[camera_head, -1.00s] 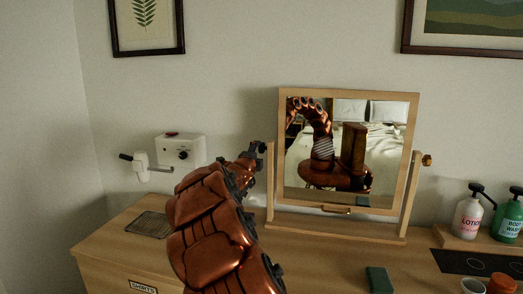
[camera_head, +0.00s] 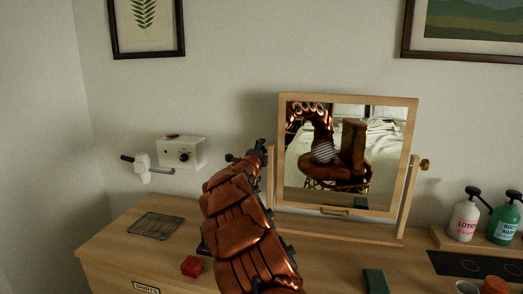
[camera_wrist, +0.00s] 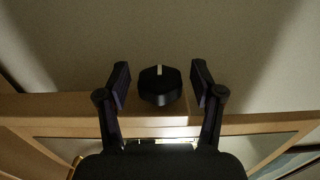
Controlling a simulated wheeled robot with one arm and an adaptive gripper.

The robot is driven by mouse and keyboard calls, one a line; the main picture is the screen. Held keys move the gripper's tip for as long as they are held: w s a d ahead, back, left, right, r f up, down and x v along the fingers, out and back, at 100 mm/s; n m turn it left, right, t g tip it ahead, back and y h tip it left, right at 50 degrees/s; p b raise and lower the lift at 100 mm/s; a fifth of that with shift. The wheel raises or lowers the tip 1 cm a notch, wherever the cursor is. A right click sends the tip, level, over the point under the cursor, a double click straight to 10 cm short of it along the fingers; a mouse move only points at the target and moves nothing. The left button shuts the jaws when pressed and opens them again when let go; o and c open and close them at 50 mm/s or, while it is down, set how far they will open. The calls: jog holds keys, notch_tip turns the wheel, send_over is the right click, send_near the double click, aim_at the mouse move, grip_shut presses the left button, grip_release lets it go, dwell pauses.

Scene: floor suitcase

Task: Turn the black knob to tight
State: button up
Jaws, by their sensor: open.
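In the wrist view, a black knob (camera_wrist: 160,88) with a white pointer line upright at its top sits between the two fingers of my gripper (camera_wrist: 160,84). The fingers are open, with a gap on each side of the knob. Behind it runs a wooden frame edge (camera_wrist: 60,106). In the head view, my gripper (camera_head: 248,155) is at the left post of the wooden tilting mirror (camera_head: 348,98). The knob there is hard to tell apart from the dark fingers.
A brass knob (camera_head: 426,165) is on the mirror's right post. A white wall box (camera_head: 181,151) with a small black dial is left of my arm. A wire rack (camera_head: 156,226), red box (camera_head: 192,266) and green item (camera_head: 376,281) lie on the dresser. Pump bottles (camera_head: 465,215) stand right.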

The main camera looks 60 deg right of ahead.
jog(key=shift+d, duration=0.1)
jog(key=c, duration=1.1)
jog(key=shift+c, duration=0.2)
